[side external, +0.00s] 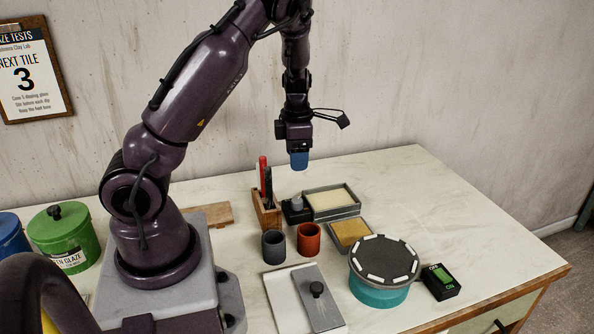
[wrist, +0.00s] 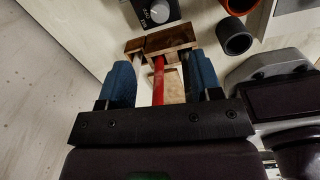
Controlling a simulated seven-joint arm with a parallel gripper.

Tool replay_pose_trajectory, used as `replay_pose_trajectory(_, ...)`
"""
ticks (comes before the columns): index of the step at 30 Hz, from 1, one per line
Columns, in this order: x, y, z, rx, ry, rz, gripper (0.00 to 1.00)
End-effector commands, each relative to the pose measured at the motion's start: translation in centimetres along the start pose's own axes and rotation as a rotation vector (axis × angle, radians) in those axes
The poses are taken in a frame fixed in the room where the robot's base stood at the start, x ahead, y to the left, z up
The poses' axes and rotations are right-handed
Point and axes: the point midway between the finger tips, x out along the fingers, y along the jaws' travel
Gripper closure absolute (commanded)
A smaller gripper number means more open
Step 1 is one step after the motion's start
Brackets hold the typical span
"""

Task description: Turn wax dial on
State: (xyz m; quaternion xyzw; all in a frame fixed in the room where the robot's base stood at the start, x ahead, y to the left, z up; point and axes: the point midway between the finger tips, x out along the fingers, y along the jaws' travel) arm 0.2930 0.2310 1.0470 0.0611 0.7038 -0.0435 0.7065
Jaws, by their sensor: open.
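The wax dial (side external: 297,204) is a grey round knob on a small black box, at the left of a grey tray of cream wax (side external: 334,198) in the side view. My gripper (side external: 299,162) hangs with blue fingertips pointing down, well above the table and behind the dial. In the wrist view my gripper (wrist: 160,78) is open, its blue fingers apart with nothing held between them.
A wooden holder (side external: 266,214) with a red-handled tool stands left of the dial. A grey cup (side external: 273,246) and an orange cup (side external: 309,239) stand in front. A teal turntable (side external: 378,293) and a black switch box (side external: 441,283) are at right. The back right table is clear.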

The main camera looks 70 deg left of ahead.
Motion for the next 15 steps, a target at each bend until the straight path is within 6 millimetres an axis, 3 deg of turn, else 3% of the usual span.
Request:
replay_pose_trajectory(3, 0.2, 0.4, 0.1, -0.127, 0.006, -0.022, 0.41)
replay_pose_trajectory(8, 1.4, 0.3, 0.1, -0.141, 0.007, -0.027, 0.41)
replay_pose_trajectory(15, 6.2, 0.2, -0.1, -0.140, 0.010, -0.027, 0.41)
